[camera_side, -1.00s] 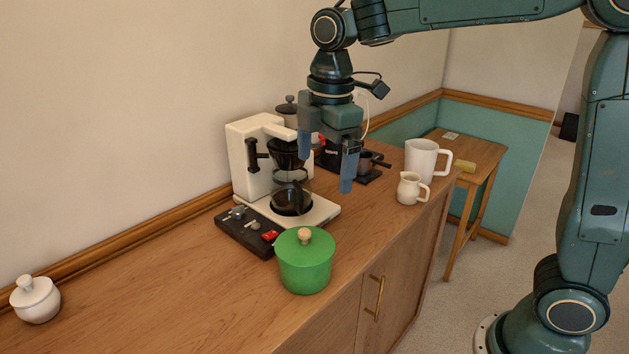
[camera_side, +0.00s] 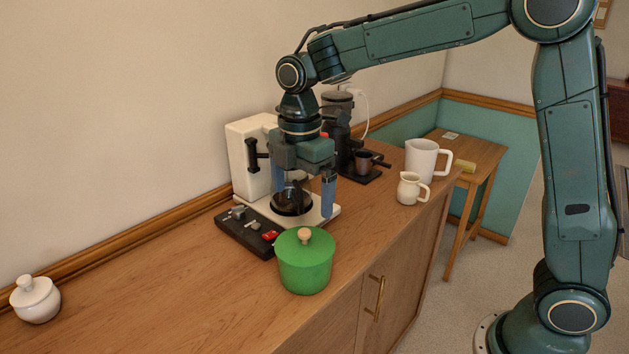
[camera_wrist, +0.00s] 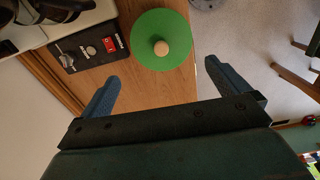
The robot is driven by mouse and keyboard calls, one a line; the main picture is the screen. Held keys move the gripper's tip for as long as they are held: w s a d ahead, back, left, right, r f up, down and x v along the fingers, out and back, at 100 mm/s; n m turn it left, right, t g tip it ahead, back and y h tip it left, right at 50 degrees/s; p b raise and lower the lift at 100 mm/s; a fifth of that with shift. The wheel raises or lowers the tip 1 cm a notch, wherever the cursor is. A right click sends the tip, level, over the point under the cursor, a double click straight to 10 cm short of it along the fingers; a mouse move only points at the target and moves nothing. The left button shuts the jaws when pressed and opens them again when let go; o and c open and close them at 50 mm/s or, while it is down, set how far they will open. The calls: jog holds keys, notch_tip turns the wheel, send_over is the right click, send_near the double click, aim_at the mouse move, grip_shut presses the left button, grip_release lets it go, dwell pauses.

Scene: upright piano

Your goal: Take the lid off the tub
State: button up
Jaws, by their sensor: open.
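The green tub (camera_side: 305,272) stands upright near the front edge of the wooden cabinet top. Its green lid (camera_side: 304,243) is on it, with a round pale wooden knob (camera_side: 305,234) on top. In the wrist view the lid (camera_wrist: 150,30) and knob (camera_wrist: 161,48) show from above, beyond my fingertips. My gripper (camera_side: 303,205) is open and empty, pointing down. It is above the tub's height, behind it in the side view, in front of the coffee maker. In the wrist view my gripper (camera_wrist: 162,70) has its fingers apart, one to each side of the lid.
The white coffee maker (camera_side: 246,140) with its glass carafe stands close behind my gripper. A white jug (camera_side: 420,158) and small pitcher (camera_side: 409,189) stand right; a white lidded pot (camera_side: 35,300) stands far left.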

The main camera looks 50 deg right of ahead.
aim_at(306, 231)
jog(key=shift+f, duration=2.25)
jog(key=shift+f, duration=0.1)
jog(key=shift+s+d+f, duration=0.1)
jog(key=shift+s+f, duration=0.05)
jog(key=shift+f, duration=2.35)
jog(key=shift+c, duration=0.4)
jog(key=c, duration=2.1)
jog(key=shift+s+f, duration=0.1)
grip_shut()
